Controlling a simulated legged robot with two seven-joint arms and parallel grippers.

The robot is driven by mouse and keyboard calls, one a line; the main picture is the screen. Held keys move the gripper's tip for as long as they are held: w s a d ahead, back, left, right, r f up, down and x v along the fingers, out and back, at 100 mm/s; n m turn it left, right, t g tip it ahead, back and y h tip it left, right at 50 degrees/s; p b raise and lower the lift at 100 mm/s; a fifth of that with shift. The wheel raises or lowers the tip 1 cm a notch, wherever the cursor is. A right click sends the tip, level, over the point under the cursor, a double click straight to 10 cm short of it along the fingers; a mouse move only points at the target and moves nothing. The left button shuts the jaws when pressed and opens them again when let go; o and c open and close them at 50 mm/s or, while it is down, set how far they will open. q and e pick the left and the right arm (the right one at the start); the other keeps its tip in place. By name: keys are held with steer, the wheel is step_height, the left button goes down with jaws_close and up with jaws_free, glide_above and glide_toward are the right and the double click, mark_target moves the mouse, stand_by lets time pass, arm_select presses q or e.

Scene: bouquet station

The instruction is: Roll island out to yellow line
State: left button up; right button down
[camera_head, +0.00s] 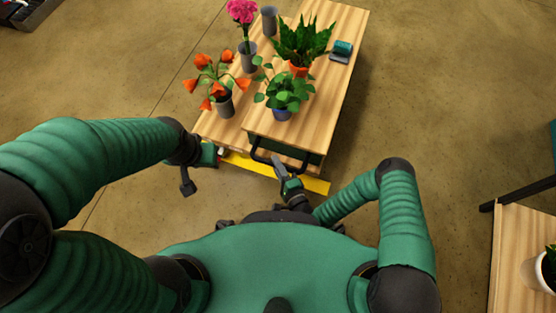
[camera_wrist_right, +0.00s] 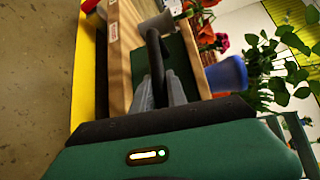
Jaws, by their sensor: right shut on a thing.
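The island (camera_head: 335,55) has a light wood top and a dark green front, and carries potted flowers and plants. A black bar handle (camera_head: 268,156) is on its near end. My right gripper (camera_head: 279,165) is shut on this handle; the wrist view shows the grey fingers (camera_wrist_right: 158,95) at the handle (camera_wrist_right: 157,55). The yellow line (camera_head: 315,185) lies on the floor at the island's near end, partly hidden by the island and my right gripper. My left gripper (camera_head: 200,168) is by the island's near left corner; its jaws are unclear, and I cannot tell whether it touches.
Orange flowers (camera_head: 219,85), a pink flower (camera_head: 242,12) and leafy plants (camera_head: 285,92) stand on the island, with a green roll (camera_head: 342,47) at its right edge. Another wooden table (camera_head: 512,250) is at the lower right. Floor right of the island is clear.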

steer(key=shift+s+a+f, duration=0.1)
steer(key=shift+s+f, duration=0.1)
steer(key=c, duration=1.5)
jaws_free()
steer(key=shift+c, duration=0.2)
steer(key=shift+o, duration=1.1)
steer(key=shift+w, duration=0.1)
steer(key=shift+r, duration=0.1)
